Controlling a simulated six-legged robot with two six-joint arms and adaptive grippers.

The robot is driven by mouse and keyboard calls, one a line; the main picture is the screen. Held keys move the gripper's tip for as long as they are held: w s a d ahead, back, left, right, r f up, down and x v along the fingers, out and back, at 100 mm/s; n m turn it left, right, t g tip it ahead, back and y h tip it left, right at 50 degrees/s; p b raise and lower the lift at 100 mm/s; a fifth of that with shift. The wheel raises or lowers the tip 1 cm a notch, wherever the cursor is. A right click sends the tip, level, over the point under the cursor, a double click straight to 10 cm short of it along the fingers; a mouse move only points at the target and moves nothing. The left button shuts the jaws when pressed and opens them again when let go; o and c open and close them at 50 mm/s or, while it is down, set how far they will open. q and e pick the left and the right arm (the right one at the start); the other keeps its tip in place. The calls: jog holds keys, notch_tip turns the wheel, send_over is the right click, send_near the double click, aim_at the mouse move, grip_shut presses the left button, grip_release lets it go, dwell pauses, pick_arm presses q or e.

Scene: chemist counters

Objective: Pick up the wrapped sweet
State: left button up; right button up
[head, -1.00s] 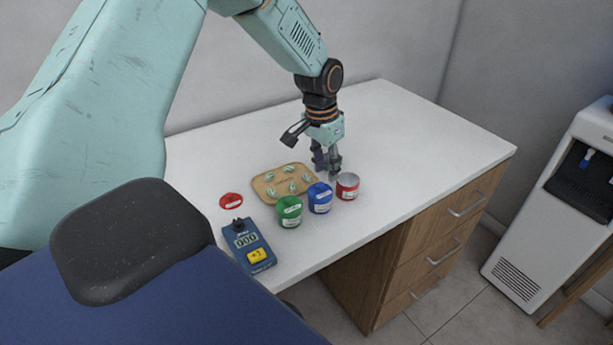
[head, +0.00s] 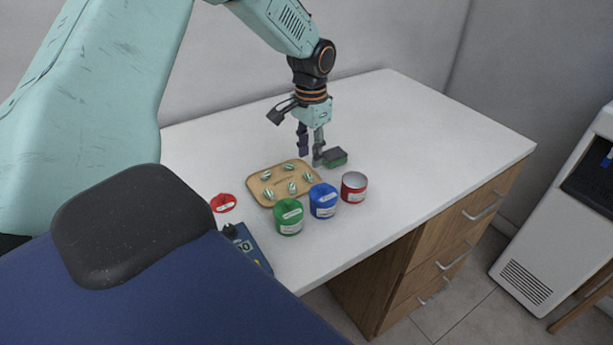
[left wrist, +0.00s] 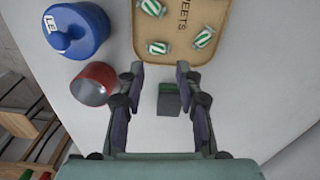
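Several wrapped sweets, striped green and white, lie on a wooden tray (head: 279,197). One sweet (head: 292,188) is near the tray's right side; sweets also show at the top of the left wrist view, one of them (left wrist: 158,48) beside the tray's lettering. My left gripper (head: 311,156) points down beside the tray's back right edge, open and empty, its fingers wide apart in the left wrist view (left wrist: 160,74). The sweets are beyond its fingertips, not between them. My right gripper is not in view.
A dark block with a green face (head: 335,158) lies beside the gripper. Green (head: 289,217) and blue (head: 323,201) lidded pots and an open red pot (head: 354,187) stand in front. A red lid (head: 223,203) and blue device (head: 247,246) are left. The counter's right is clear.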

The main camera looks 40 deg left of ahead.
aim_at(309, 174)
pick_arm(q)
jog(key=shift+s+a+f, duration=0.1)
jog(key=shift+s+f, duration=0.2)
jog(key=f, duration=0.2)
jog(key=d+f, duration=0.1)
jog(key=shift+w+f, duration=0.2)
jog(key=shift+f, duration=0.15)
jog(key=shift+f+b, duration=0.3)
jog(key=shift+f, duration=0.1)
jog(key=shift+s+a+f, duration=0.1)
jog(key=shift+s+a, duration=0.05)
jog(key=shift+a, duration=0.05)
jog(key=shift+s+a, duration=0.25)
jog(key=shift+c, duration=0.2)
jog(key=shift+w+d, duration=0.35)
jog(key=shift+w, duration=0.05)
jog(key=c, duration=0.4)
jog(key=shift+c, duration=1.1)
jog(key=shift+s+a, duration=0.2)
jog(key=shift+a, duration=0.05)
